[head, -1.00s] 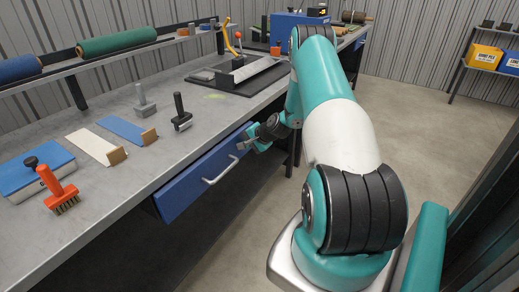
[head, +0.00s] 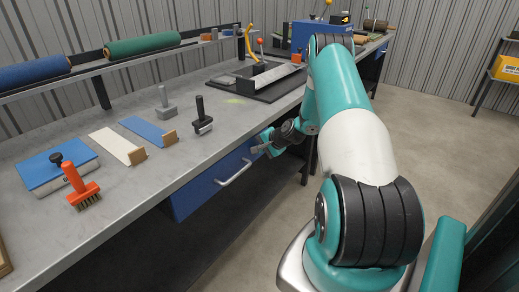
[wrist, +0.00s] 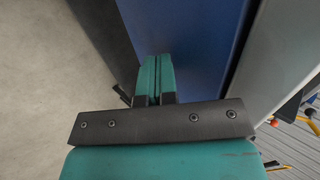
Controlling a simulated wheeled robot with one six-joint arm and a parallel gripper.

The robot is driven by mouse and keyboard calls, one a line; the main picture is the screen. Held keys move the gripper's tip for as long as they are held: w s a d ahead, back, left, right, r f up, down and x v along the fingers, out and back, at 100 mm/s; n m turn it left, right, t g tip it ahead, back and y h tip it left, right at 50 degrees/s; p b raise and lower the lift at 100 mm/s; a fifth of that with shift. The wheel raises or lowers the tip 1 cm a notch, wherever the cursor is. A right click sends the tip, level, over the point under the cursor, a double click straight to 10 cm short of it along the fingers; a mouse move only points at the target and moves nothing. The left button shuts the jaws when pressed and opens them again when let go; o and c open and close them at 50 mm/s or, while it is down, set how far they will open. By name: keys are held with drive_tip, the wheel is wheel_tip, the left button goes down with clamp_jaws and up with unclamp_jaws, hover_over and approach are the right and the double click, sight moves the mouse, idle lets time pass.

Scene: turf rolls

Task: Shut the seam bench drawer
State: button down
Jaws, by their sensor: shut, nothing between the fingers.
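The seam bench (head: 105,195) is a long grey worktop along the left. Its blue drawer front (head: 205,188) shows under the front edge, with a pale bar handle (head: 236,174). I cannot tell how far the drawer stands out. My gripper (head: 262,148) is at the right end of the drawer front, just right of the handle. In the wrist view my gripper's teal fingers (wrist: 155,62) are shut and empty, pointing along the blue drawer face (wrist: 195,45). I cannot tell whether the fingertips touch it. The handle is not seen in the wrist view.
Green (head: 143,45) and blue rolls lie on a rack behind. Open concrete floor (head: 415,120) lies to the right.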

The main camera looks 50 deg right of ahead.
drive_tip(key=s+f+v, duration=0.1)
drive_tip(key=v, duration=1.1)
drive_tip(key=shift+s, duration=0.6)
drive_tip(key=w+a+r+n+g+y+p, duration=0.1)
drive_tip(key=w+a+r+n, duration=0.15)
drive_tip(key=a+r, duration=0.35)
drive_tip(key=w+a+r+n+g+y, duration=0.1)
drive_tip(key=a+r+n+y, duration=0.2)
drive_tip(key=a, duration=0.6)
drive_tip(key=w+a+r+n+g+p, duration=0.1)
drive_tip(key=w+a+r+n, duration=0.1)
drive_tip(key=a+r+n, duration=0.4)
drive_tip(key=s+a+r+n+g, duration=0.2)
drive_tip(key=s+a+r, duration=0.15)
drive_tip(key=a, duration=0.55)
drive_tip(key=s+a+r+n+g, duration=0.2)
drive_tip(key=s+a+r+n, duration=0.15)
drive_tip(key=a, duration=0.55)
drive_tip(key=s+a+r+n+g+p, duration=0.1)
drive_tip(key=s+a+r+n, duration=0.1)
drive_tip(key=s, duration=0.6)
drive_tip(key=s+a+r+n+g+p, duration=0.1)
drive_tip(key=s+a+r+n, duration=0.1)
drive_tip(key=s+a+n, duration=0.3)
drive_tip(key=s+a, duration=0.1)
drive_tip(key=s, duration=0.2)
drive_tip(key=shift+g+h, duration=0.3)
